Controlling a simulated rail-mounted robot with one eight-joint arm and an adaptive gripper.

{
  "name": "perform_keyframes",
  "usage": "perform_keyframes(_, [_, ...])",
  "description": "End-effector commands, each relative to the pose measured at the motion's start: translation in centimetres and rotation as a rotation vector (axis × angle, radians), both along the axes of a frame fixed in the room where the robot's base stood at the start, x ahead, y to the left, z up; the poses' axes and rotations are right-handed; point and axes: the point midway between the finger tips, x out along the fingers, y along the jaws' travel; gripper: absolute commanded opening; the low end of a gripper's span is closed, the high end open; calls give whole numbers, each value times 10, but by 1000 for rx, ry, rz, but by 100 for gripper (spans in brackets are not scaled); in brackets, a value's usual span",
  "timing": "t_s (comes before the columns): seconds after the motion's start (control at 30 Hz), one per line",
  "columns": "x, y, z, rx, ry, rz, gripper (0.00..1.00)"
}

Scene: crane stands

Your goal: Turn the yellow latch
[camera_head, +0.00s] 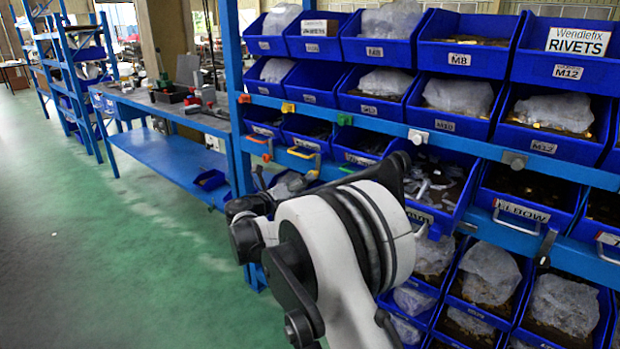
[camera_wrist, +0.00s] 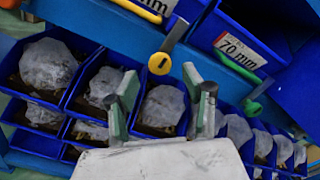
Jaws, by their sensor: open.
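The yellow latch (camera_wrist: 160,63) shows in the wrist view as a round yellow disc with a dark centre. Its lever runs up and to the right from the disc, on the blue rail. My gripper (camera_wrist: 160,82) is open, with one finger on each side and a clear gap between the tips. The disc lies just above this gap in the picture, and nothing is between the fingers. I cannot tell how far the fingertips are from the latch. A yellow handle (camera_wrist: 140,10) is at the top edge. In the head view my arm hides the fingers.
A green latch (camera_wrist: 252,107) sits farther right on the rail, near a bin labelled 70 mm (camera_wrist: 242,45). Blue bins with bagged parts (camera_wrist: 52,65) lie close below the rail. In the head view, the green floor (camera_head: 120,230) at left is clear beside the blue workbench (camera_head: 170,148).

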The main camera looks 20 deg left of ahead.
Motion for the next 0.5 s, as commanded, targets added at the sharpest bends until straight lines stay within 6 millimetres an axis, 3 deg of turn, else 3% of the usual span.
perform_keyframes(0.2, [-40, 13, 0, 0, 0, 1, 45])
perform_keyframes(0.5, [-62, 20, 1, 0, -1, -1, 45])
